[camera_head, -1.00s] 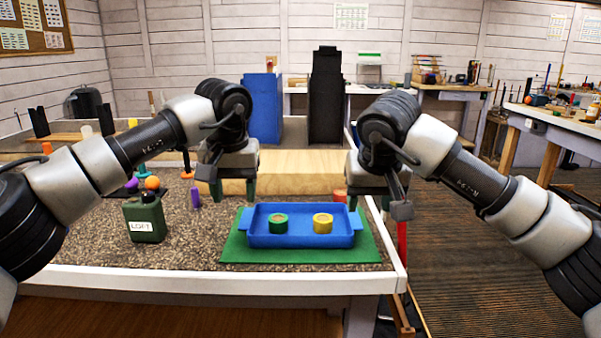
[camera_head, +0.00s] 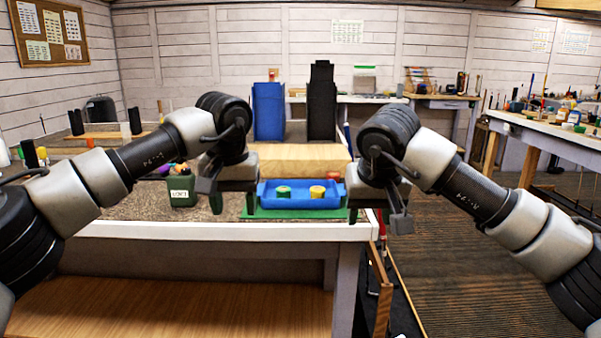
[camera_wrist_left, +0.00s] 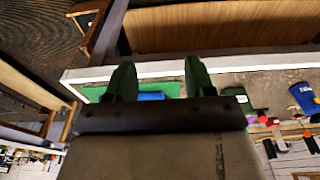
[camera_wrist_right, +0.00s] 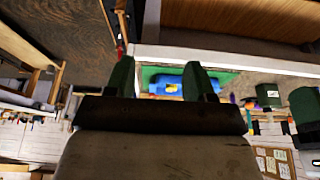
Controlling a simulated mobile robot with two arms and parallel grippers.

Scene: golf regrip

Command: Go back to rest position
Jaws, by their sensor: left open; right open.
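My left gripper (camera_head: 232,203) is open and empty, in front of the bench near the left end of the blue tray (camera_head: 300,203). Its two green fingers stand apart in the left wrist view (camera_wrist_left: 157,80). My right gripper (camera_head: 372,212) is open and empty, at the right end of the tray in the head view. Its green fingers stand apart in the right wrist view (camera_wrist_right: 160,78). The tray lies on a green mat (camera_head: 300,214) and holds a green ring (camera_head: 284,192) and a yellow ring (camera_head: 317,192).
A dark green can (camera_head: 181,192) stands left of the tray on the bench. A wooden block (camera_head: 300,159) lies behind the tray, with a blue stand (camera_head: 269,112) and a black stand (camera_head: 322,105) beyond. Floor on the right is mostly clear.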

